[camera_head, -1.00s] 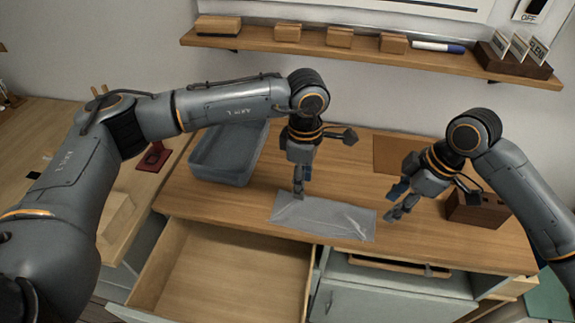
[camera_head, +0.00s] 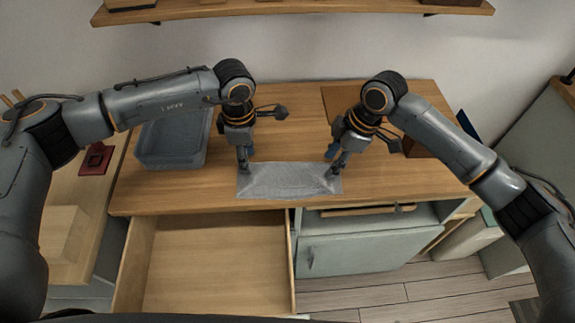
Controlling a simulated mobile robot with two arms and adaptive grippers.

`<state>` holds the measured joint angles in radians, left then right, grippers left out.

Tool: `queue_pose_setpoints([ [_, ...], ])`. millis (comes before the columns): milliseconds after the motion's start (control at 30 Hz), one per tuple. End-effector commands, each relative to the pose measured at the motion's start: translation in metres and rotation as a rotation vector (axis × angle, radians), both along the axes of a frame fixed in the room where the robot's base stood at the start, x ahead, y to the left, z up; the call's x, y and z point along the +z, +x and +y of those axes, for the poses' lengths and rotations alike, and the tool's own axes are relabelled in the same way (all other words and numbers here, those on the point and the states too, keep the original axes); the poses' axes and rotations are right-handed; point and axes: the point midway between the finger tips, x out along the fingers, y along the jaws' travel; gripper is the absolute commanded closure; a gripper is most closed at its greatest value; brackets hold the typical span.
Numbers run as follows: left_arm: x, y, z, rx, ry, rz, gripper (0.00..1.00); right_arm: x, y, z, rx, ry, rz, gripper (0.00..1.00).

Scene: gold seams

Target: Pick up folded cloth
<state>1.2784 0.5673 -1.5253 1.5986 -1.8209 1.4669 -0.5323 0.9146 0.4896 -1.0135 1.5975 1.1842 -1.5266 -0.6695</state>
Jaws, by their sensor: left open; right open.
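The folded cloth (camera_head: 288,181) is a flat grey rectangle lying on the wooden counter top near its front edge. My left gripper (camera_head: 244,166) is open at the cloth's upper left corner, pointing down. My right gripper (camera_head: 333,166) is open at the cloth's upper right corner, tilted down toward it. Whether the fingertips touch the cloth, I cannot tell.
A grey bin (camera_head: 172,143) stands on the counter to the left. An empty wooden drawer (camera_head: 215,262) is open below the cloth. A shelf (camera_head: 300,9) runs along the wall. A brown box (camera_head: 418,148) is partly hidden behind my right arm. Bare counter lies right of the cloth.

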Motion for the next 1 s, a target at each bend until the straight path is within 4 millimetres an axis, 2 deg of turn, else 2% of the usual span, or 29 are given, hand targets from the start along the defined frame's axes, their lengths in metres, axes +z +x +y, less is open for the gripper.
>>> queue_pose_setpoints([
  [267, -0.001, 0.0, 0.0, 0.0, 0.0, 0.0, 0.57, -0.001, 0.0, 0.0, 0.0, 0.0, 0.0, 0.57],
  [600, -0.012, 0.0, 0.0, 0.0, -0.001, 0.0, 0.57, -0.013, 0.0, 0.0, 0.0, 0.0, 0.001, 0.57],
  [867, -0.011, 0.0, 0.0, 0.0, 0.0, 0.0, 0.57, -0.013, 0.0, 0.0, -0.001, 0.0, 0.001, 0.57],
  [900, -0.011, 0.0, 0.0, 0.0, 0.0, 0.0, 0.58, -0.014, 0.0, 0.0, -0.001, 0.0, 0.001, 0.57],
  [1000, -0.011, 0.0, 0.0, 0.0, 0.0, 0.0, 0.68, -0.014, 0.0, 0.0, -0.001, -0.001, 0.001, 0.68],
])
